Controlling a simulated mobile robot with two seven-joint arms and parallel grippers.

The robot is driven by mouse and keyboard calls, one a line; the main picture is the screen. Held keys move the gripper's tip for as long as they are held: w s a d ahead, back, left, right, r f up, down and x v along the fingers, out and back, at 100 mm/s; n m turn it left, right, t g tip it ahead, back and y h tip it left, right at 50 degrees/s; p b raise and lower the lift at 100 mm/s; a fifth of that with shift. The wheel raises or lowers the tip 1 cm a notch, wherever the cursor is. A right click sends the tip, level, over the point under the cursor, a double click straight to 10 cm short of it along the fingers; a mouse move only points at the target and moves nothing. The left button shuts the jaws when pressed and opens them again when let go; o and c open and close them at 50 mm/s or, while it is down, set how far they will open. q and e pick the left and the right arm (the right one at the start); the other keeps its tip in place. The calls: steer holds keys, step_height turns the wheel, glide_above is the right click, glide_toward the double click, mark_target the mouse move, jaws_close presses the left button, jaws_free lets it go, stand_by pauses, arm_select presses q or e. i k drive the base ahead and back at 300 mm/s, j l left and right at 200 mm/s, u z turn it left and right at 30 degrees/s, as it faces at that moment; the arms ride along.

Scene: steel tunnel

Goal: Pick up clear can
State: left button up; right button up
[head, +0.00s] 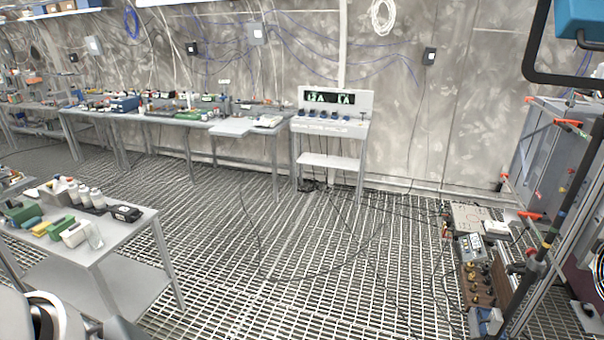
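A small see-through object (95,236), which looks like the clear can, is at the front edge of the near left table (130,238). It stands beside a white item (75,234) and appears close to it or touching; I cannot tell which. Its outline is faint against the grey tabletop. Neither of my grippers is in view. A white and dark rounded part at the bottom left corner looks like part of my own arm.
The same table holds green blocks, two grey-white bottles (97,198) and a black box (126,213). Long workbenches (175,120) line the back wall. The grated floor (290,250) is open in the middle, with loose cables. Equipment (470,245) sits at the right.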

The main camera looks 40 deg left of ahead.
mark_target(92, 233)
steer(key=u, duration=2.45)
steer(key=i+l+u, duration=0.3)
steer(key=i, duration=0.4)
steer(key=i+l+u, duration=0.3)
steer(key=i, duration=0.35)
steer(key=i+l+u, duration=0.35)
steer(key=i+l, duration=0.25)
steer(key=i+l+u, duration=0.3)
steer(key=i+l, duration=0.2)
steer(key=l, duration=0.2)
steer(key=i+l+u, duration=0.3)
steer(key=i+l, duration=0.15)
steer(key=l, duration=0.35)
